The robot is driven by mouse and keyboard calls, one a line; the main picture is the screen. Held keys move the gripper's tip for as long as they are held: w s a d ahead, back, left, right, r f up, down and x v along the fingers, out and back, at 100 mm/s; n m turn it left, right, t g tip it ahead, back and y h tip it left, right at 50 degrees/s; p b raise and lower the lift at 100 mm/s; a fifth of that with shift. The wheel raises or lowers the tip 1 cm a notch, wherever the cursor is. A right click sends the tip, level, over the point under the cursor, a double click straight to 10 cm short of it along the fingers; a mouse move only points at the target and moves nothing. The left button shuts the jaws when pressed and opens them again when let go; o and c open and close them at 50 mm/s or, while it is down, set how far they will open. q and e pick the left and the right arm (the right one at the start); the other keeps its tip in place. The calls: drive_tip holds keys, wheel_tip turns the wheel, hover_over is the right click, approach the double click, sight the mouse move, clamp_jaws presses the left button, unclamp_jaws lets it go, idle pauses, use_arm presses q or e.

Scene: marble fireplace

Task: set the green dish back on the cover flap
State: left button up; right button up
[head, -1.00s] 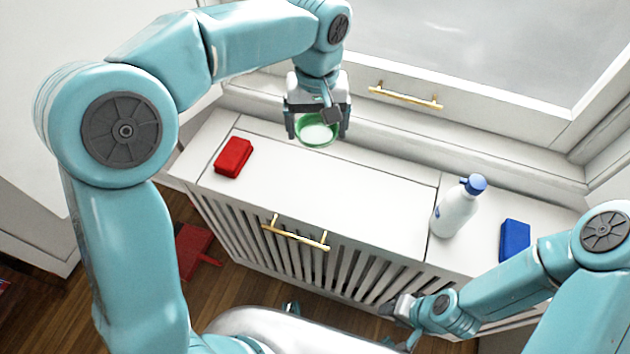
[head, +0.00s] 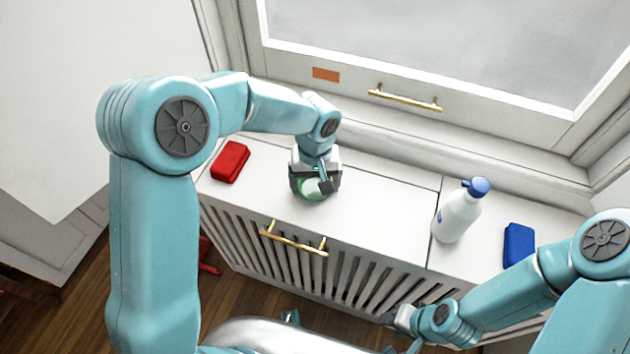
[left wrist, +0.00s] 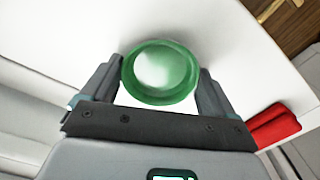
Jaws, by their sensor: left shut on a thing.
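The green dish (head: 312,190) is a small round bowl with a pale inside. My left gripper (head: 315,184) is shut on it, and in the left wrist view the dish (left wrist: 160,72) sits between the two fingers (left wrist: 160,88). The cover flap (head: 378,212) is the white panel on top of the slatted cover. The dish is over the middle-left of this flap, low and close to it; I cannot tell whether it touches. My right gripper (head: 398,318) is low in front of the slats, small and partly hidden, its jaws unclear.
A red block (head: 231,162) lies left of the dish. A white bottle with a blue cap (head: 457,212) and a blue block (head: 518,246) stand to the right, past the seam. Brass handles are on the slatted front (head: 294,238) and the window frame (head: 404,98). The flap's right half is bare.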

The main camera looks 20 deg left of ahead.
sight(315, 190)
use_arm(q)
drive_tip(key=shift+f, duration=0.15)
drive_tip(key=o, duration=0.9)
drive_tip(key=shift+r, duration=0.5)
wheel_tip(315, 190, up, 11)
drive_tip(key=shift+r+p, duration=0.2)
drive_tip(key=shift+p, duration=0.4)
drive_tip(key=shift+s, duration=0.15)
